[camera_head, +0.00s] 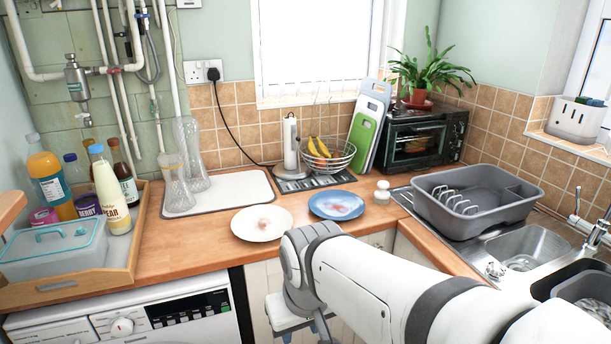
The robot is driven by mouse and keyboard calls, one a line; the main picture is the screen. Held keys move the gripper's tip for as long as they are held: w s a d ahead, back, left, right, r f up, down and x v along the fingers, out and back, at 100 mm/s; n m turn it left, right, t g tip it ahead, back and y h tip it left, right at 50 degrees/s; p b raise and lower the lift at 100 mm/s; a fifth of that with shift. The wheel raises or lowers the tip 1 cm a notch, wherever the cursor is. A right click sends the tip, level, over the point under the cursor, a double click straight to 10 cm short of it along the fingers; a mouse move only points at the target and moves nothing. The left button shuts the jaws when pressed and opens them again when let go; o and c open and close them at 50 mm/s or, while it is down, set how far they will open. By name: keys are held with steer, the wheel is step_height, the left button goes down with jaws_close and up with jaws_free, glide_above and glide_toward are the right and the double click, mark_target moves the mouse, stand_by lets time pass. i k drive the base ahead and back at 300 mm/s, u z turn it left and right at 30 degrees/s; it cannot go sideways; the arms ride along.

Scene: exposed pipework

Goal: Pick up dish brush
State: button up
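I cannot make out a dish brush clearly in the head view. A light grey caddy (576,118) on the windowsill at the far right has small items showing at its top, too small to name. My white arm reaches in from the lower right. My gripper (298,328) is low at the bottom centre, in front of the counter's front edge and below two plates. It is partly cut off by the frame and hidden by my wrist, so its fingers do not show clearly.
A white plate (262,223) and a blue plate (337,205) lie on the counter. A grey dish rack (478,200) stands beside the metal sink (530,243). A wooden tray (120,275) with bottles fills the left. A wire fruit bowl (328,157) and a toaster oven (425,138) stand behind.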

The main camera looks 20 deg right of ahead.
mark_target(382, 196)
steer(key=z, duration=0.5)
steer(key=i, duration=0.9)
steer(key=z, duration=0.8)
